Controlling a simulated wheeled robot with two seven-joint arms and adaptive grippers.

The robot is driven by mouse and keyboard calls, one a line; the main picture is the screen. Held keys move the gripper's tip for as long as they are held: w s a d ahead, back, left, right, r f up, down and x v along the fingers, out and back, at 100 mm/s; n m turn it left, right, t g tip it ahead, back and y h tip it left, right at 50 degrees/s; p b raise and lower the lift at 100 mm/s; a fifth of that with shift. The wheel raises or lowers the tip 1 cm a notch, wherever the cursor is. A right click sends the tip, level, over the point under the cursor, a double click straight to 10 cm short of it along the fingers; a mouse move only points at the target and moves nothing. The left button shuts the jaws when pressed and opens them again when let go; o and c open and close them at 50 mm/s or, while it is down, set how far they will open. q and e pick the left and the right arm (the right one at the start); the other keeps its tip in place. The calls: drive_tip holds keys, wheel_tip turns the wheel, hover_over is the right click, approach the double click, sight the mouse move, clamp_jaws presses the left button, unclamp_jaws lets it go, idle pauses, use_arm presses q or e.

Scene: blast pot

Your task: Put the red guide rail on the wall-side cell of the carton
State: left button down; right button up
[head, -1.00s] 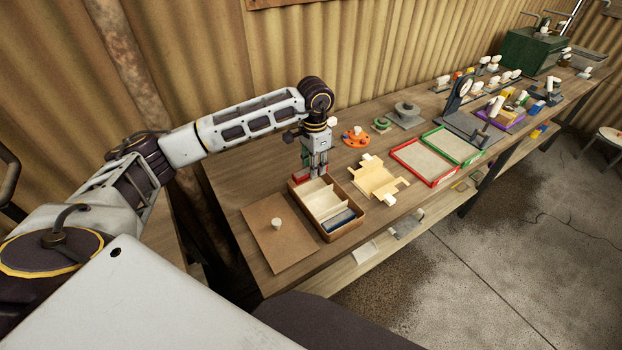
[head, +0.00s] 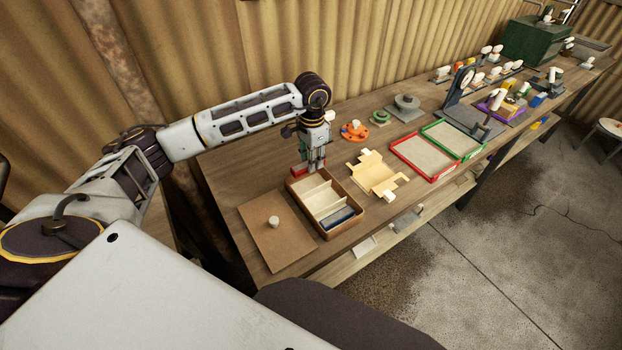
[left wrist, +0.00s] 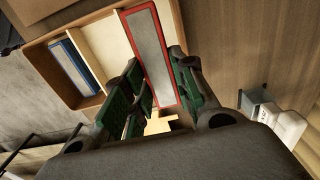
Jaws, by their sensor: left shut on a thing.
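The open brown carton (head: 345,228) stands on the bench with dividers making side-by-side cells. My left gripper (head: 314,168) is over its wall-side end, pointing down and shut on the red guide rail (head: 297,171). In the left wrist view the rail (left wrist: 150,55) is a long strip with a red border and grey face, between the green-padded fingers (left wrist: 157,98). It lies along the wall-side cell; I cannot tell whether it touches the bottom. A blue piece (left wrist: 76,68) lies in the opposite end cell, also in the head view (head: 336,217). My right gripper is not visible.
A brown lid with a knob (head: 285,245) lies left of the carton. A yellow cut-out piece (head: 376,175) and red and green-edged trays (head: 425,175) lie to the right. An orange disc (head: 354,131) sits behind. The corrugated wall (head: 250,50) borders the bench.

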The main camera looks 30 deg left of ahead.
sight(312, 184)
use_arm(q)
wheel_tip(312, 184, down, 3)
drive_tip(key=shift+f, duration=0.15)
drive_tip(key=shift+f+p, duration=0.3)
drive_tip(key=shift+f, duration=0.1)
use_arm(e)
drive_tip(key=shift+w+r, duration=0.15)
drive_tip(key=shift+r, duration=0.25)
use_arm(q)
drive_tip(key=shift+f, duration=0.1)
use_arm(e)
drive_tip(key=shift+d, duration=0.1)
use_arm(q)
drive_tip(key=shift+f+p, duration=0.35)
drive_tip(key=shift+f, duration=1.45)
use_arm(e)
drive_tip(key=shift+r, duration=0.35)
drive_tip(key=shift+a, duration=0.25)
use_arm(q)
drive_tip(key=shift+f, duration=0.15)
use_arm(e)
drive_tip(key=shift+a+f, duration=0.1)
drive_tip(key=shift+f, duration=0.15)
